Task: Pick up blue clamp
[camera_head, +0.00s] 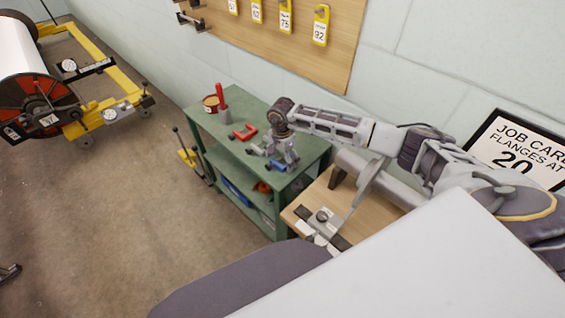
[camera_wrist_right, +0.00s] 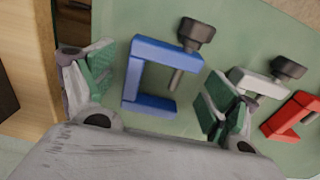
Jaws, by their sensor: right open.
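The blue clamp (camera_wrist_right: 135,75) lies on the green top (camera_wrist_right: 215,30) of the cart, its dark screw knob toward the upper right in the right wrist view. My right gripper (camera_wrist_right: 155,95) is open above it, with one green-padded finger on each side of the clamp and visible gaps between. In the head view my right gripper (camera_head: 283,160) reaches down over the cart's right end and largely covers the blue clamp. My left gripper does not show.
A grey clamp (camera_wrist_right: 249,81) lies close beside the right finger, partly hidden by it. A red clamp (camera_wrist_right: 290,118) lies beyond. A wooden bench (camera_head: 308,205) adjoins the cart at the right.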

